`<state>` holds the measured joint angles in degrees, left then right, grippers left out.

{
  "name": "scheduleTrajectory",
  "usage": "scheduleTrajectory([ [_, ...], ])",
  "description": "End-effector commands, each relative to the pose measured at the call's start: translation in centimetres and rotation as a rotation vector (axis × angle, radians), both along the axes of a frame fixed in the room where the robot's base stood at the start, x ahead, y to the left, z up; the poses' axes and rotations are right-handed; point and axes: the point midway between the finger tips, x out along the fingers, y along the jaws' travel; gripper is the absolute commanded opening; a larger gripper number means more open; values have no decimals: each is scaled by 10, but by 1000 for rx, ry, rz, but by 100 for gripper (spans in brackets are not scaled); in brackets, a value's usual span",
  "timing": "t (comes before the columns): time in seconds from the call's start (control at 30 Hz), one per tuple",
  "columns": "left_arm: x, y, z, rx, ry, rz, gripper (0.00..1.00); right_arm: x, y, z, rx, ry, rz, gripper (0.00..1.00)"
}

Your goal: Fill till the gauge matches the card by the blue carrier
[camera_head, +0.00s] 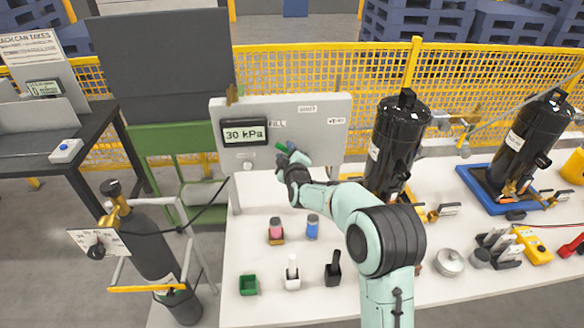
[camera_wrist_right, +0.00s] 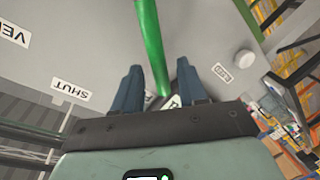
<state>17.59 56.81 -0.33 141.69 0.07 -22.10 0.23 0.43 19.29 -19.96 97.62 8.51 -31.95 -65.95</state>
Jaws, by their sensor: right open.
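The grey panel (camera_head: 325,140) carries a gauge (camera_head: 245,133) reading 30 kPa and labels for FILL, SHUT (camera_head: 307,108) and VENT (camera_head: 336,121). A green lever (camera_head: 283,148) on the panel is mostly hidden by my right gripper (camera_head: 285,158). In the right wrist view the lever (camera_wrist_right: 149,45) runs between the two fingers of my open right gripper (camera_wrist_right: 163,85); I cannot tell whether they touch it. The blue carrier (camera_head: 482,192) holds a black compressor (camera_head: 525,143) at the right. A small card (camera_head: 560,197) stands by it, too small to read. My left gripper is out of view.
Another black compressor (camera_head: 400,140) stands right of the panel, with a card (camera_head: 449,209) nearby. Pink and blue jars (camera_head: 312,227), a green box (camera_head: 248,285) and several small parts sit on the white table (camera_head: 250,220). A dark gas cylinder (camera_head: 150,250) stands left.

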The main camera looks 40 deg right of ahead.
Motion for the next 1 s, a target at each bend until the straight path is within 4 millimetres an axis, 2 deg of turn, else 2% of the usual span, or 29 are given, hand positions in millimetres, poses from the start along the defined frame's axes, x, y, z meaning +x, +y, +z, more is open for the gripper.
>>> scheduleTrajectory([
  [0.03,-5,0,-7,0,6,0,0,-12,6,-1,2,-1,2,42],
  [0.2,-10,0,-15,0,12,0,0,-48,21,6,3,-2,2,42],
  [0.43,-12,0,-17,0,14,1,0,-84,38,13,1,-1,1,42],
  [0.6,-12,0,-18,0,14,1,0,-96,43,15,-2,-2,1,42],
  [1.0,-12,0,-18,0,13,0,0,-97,44,15,-1,0,1,42],
])
